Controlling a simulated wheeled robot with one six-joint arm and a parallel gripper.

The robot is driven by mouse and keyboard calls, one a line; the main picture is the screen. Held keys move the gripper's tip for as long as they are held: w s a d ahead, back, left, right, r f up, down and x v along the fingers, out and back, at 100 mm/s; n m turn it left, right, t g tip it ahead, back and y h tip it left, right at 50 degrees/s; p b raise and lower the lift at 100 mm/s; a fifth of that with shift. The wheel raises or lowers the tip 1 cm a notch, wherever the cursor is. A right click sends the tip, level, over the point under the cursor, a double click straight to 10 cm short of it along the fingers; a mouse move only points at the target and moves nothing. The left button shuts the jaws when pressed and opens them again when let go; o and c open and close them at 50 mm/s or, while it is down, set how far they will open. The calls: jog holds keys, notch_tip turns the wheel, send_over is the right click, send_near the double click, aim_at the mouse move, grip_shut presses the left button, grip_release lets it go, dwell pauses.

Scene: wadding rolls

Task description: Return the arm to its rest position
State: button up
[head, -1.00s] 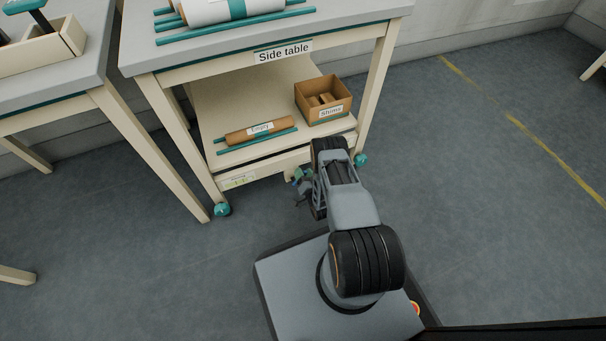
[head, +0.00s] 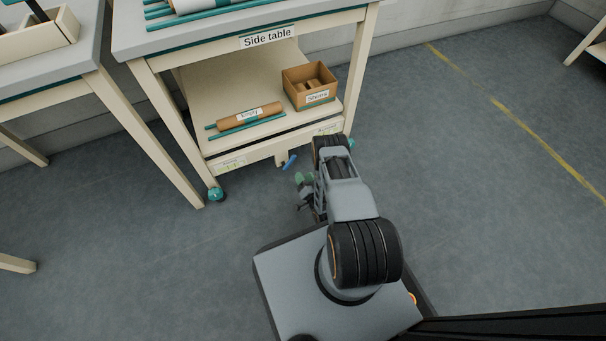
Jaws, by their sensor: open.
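My gripper (head: 304,179), with green fingertips, shows at the left of the folded arm, low in front of the side table (head: 231,163). It is small and partly hidden by my arm links. I see nothing held between its fingers. A gap of floor shows between it and the table's lower front edge.
A blue lever (head: 289,161) sticks out under the lower shelf, close to my gripper. The shelf carries an "Empty" cardboard roll (head: 262,112) and a "Shims" box (head: 296,90). A roll (head: 196,5) lies on top. The floor at right is clear.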

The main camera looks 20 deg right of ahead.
jog(key=shift+s+a, duration=0.1)
jog(key=shift+s, duration=0.35)
dwell(0.3)
